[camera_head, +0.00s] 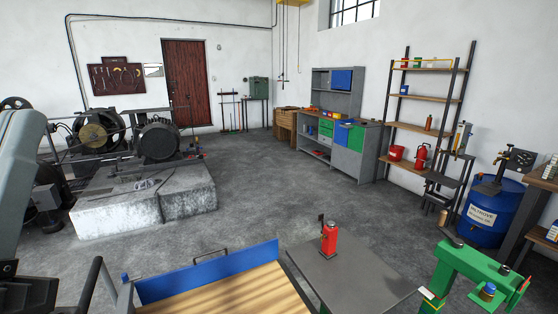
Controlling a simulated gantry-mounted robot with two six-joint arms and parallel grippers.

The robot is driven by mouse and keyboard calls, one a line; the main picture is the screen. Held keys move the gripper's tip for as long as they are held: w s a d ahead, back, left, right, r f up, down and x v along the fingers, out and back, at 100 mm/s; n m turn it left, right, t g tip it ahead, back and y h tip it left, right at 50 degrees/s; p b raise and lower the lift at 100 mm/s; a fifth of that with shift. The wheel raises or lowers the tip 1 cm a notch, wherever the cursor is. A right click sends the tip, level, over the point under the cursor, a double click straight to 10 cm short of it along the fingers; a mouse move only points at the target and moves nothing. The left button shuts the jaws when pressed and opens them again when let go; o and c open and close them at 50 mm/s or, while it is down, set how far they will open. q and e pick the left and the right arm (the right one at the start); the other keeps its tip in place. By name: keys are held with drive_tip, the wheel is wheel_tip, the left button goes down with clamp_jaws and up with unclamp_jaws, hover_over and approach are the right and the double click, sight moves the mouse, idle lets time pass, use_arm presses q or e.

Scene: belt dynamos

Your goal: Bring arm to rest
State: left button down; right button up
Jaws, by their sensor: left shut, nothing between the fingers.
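My left arm comes in at the left edge as a large grey link. A dark part at the bottom left corner appears to be my left gripper (28,294); it is cut off by the frame and its fingertips are hard to make out. It is shut and I see nothing held in it. My right gripper is not in view.
A cart (215,271) with a wooden bed and blue side stands close in front. Right of it, a grey table (352,280) carries a red jack (328,238). A green machine (470,265) and blue barrel (490,212) stand right.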

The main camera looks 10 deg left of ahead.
use_arm(q)
drive_tip(key=w+d+r+m+h+p, duration=0.15)
drive_tip(key=r+h+p, duration=0.25)
drive_tip(key=r+p, duration=1.45)
drive_tip(key=d+r+m+h+p, duration=0.2)
drive_tip(key=r+h+p, duration=0.1)
drive_tip(key=r+p, duration=1.6)
wheel_tip(320, 180, down, 51)
drive_tip(key=b, duration=4.9)
drive_tip(key=shift+s+g+b, duration=0.15)
drive_tip(key=shift+g+b, duration=0.15)
drive_tip(key=shift+b, duration=0.1)
drive_tip(key=shift+f+n, duration=0.15)
drive_tip(key=shift+n, duration=0.1)
